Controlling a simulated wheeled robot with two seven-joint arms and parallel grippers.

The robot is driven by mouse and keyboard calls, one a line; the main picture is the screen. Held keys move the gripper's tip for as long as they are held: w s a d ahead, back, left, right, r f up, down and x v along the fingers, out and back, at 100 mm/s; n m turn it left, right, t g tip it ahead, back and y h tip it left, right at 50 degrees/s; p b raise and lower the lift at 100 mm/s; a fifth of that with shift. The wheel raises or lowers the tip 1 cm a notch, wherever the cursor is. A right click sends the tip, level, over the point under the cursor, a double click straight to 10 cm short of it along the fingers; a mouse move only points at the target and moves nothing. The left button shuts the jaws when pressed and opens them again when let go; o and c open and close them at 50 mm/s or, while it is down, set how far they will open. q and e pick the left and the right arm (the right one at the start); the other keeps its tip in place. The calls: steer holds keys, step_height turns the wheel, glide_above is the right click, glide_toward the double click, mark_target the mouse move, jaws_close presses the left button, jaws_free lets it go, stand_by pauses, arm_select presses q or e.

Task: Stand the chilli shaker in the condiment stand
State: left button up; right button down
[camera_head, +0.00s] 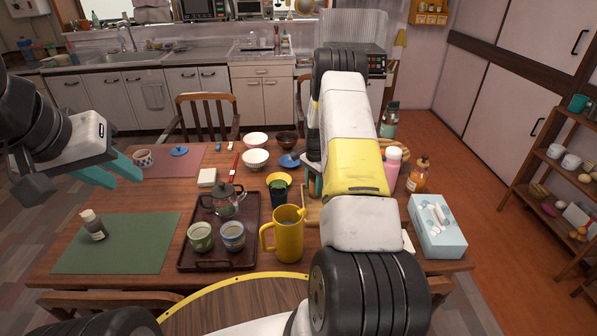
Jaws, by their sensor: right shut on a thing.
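My left gripper (122,170) is open and empty, its teal fingers above the table's left side. My right arm reaches across the table and hides most of my right gripper. A bit of teal finger (316,184) shows at the arm's left edge. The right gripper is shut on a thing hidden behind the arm. A wooden piece (312,207), perhaps part of the condiment stand, shows below it, mostly covered. I cannot make out the chilli shaker for certain.
A dark tray (185,262) holds a teapot and two cups. A yellow jug (290,236) stands beside it, close to my right arm. Bowls (256,159) stand farther back. A pink-and-white bottle (392,168), an orange bottle (417,178) and a tissue box (437,228) are at the right.

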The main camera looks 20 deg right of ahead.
steer(key=c, duration=0.9)
jaws_free()
step_height(320, 180, up, 12)
steer(key=shift+f, duration=0.2)
steer(key=s+a+r+n+t, duration=0.1)
steer(key=s+a+r+n, duration=0.2)
steer(key=r, duration=0.5)
steer(key=s+a+r+n+t+y, duration=0.1)
steer(key=s+a+r, duration=0.25)
steer(key=r, duration=0.45)
steer(key=s+a+r+n+t, duration=0.1)
steer(key=s+a+r+n, duration=0.15)
steer(key=s+r, duration=0.35)
steer(key=s+a+r+n+t, duration=0.1)
steer(key=s+a+r+n, duration=0.1)
steer(key=s, duration=0.5)
steer(key=s+a+r+n+t, duration=0.1)
steer(key=s+a+r+n, duration=0.2)
steer(key=s, duration=0.4)
steer(key=s+a+r+n+t+y, duration=0.1)
steer(key=s+a+r+n, duration=0.1)
steer(key=s+a, duration=0.2)
steer(key=shift+s+r+n, duration=0.2)
steer(key=shift+s+n, duration=0.15)
steer(key=shift+s, duration=1.55)
